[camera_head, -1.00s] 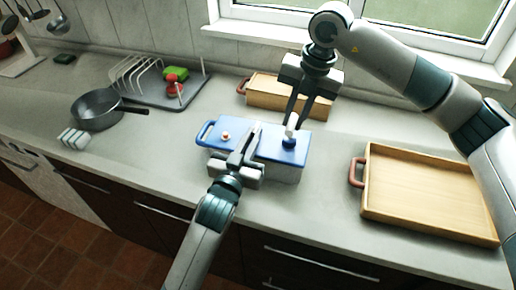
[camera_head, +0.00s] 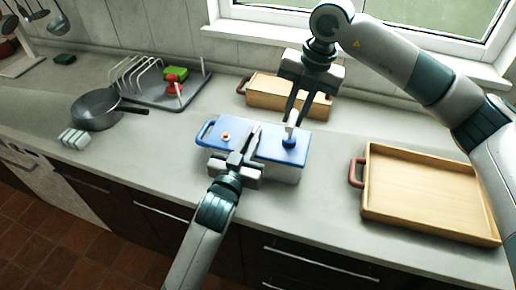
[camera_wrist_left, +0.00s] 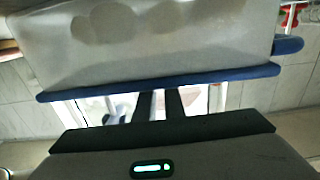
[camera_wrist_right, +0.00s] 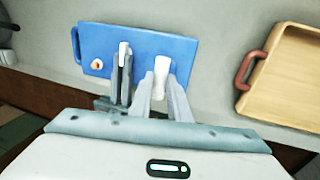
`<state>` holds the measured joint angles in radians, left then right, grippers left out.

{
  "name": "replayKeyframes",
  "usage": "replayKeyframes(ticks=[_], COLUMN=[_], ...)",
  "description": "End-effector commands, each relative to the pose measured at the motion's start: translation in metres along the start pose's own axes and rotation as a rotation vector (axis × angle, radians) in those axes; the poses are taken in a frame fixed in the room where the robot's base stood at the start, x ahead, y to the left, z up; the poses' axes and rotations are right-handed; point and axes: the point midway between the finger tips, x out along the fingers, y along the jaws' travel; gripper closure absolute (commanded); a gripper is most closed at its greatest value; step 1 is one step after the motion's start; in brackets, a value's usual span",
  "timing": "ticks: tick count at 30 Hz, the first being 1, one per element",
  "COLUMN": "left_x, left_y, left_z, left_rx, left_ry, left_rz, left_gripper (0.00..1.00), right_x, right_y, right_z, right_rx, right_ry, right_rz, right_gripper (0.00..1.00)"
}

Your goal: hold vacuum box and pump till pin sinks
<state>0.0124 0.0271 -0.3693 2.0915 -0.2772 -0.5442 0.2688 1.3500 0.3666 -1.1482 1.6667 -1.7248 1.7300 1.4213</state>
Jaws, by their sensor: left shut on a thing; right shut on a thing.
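The vacuum box (camera_head: 281,175) stands on the counter with its blue lid (camera_head: 262,137) on top. The small pale-and-red pin (camera_head: 226,136) sits near the lid's left end, also visible in the right wrist view (camera_wrist_right: 96,64). My left gripper (camera_head: 249,140) is shut on the front edge of the box's lid; the left wrist view shows its fingers at the blue rim (camera_wrist_left: 215,78). My right gripper (camera_head: 293,116) is shut on the white pump handle (camera_wrist_right: 161,66) above the blue pump collar (camera_head: 289,142) on the lid's right half. The fingers partly hide the handle.
A wooden tray (camera_head: 430,228) with a reddish handle stands to the right, another wooden box (camera_head: 268,97) behind. A dark pan (camera_head: 97,107), a striped block (camera_head: 74,139) and a dish rack (camera_head: 145,75) are to the left. Bare counter lies between the box and the right tray.

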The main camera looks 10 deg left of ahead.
Motion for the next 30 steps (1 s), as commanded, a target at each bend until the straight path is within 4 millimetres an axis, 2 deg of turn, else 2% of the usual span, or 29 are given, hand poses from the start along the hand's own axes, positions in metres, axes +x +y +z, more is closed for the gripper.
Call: replayKeyframes(ticks=[18,30], left_x=[0.000,0.000], left_y=[0.000,0.000], left_z=[0.000,0.000], left_rx=[0.001,0.001], left_ry=[0.000,0.000], left_rz=[-0.001,-0.001], left_gripper=[1.00,1.00], right_x=[0.036,0.039], right_y=[-0.008,-0.009], right_z=[0.000,0.000], right_rx=[0.001,0.001], right_ry=[0.002,0.001], right_rz=[-0.003,-0.004], right_gripper=[1.00,1.00])
